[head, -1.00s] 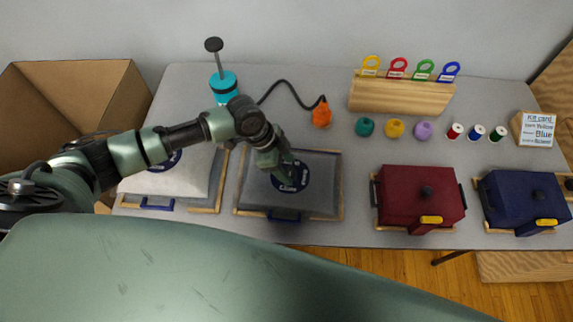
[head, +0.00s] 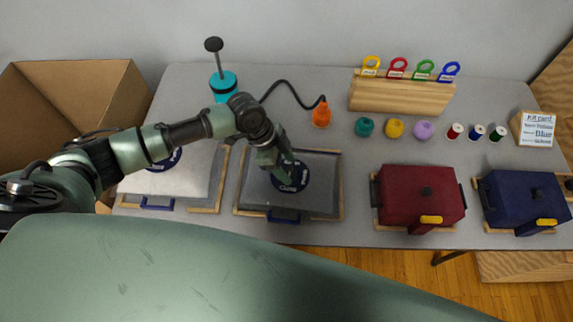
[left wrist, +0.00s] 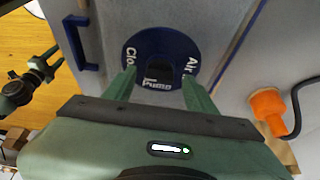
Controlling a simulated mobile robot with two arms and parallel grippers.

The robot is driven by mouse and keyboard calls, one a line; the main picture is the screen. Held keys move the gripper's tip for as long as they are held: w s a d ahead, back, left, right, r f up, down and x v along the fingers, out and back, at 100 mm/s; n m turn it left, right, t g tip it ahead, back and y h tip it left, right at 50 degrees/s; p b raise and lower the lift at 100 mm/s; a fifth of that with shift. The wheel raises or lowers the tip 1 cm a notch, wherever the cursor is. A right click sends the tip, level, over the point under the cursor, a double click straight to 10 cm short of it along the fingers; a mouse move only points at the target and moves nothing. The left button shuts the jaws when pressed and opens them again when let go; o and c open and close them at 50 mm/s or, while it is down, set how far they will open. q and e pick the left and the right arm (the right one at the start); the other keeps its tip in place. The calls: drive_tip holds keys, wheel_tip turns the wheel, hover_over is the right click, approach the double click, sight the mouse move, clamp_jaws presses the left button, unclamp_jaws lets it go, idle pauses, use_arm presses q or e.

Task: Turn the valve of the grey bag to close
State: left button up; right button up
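The grey bag (head: 255,190) lies flat in a wooden frame on the table, with a blue handle (head: 284,216) at its near edge. Its dark blue round valve (head: 303,184) is partly covered by my left gripper (head: 286,178) in the head view. In the left wrist view the valve (left wrist: 152,38) shows white lettering, with "Pump" and parts of "Close" and "Air" readable. My left gripper (left wrist: 159,76) has its fingers apart, on either side of the dark valve centre. My right gripper (left wrist: 48,60) shows only at the left of the wrist view, away from the bag, fingers apart.
An orange nozzle (head: 321,115) on a black hose from the teal pump (head: 223,85) lies behind the bag. Yarn balls and spools stand behind.

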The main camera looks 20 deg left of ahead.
use_arm(q)
drive_tip(key=b+v, duration=0.1)
drive_tip(key=v, duration=0.6)
drive_tip(key=shift+r, duration=0.4)
drive_tip(key=shift+a, duration=0.15)
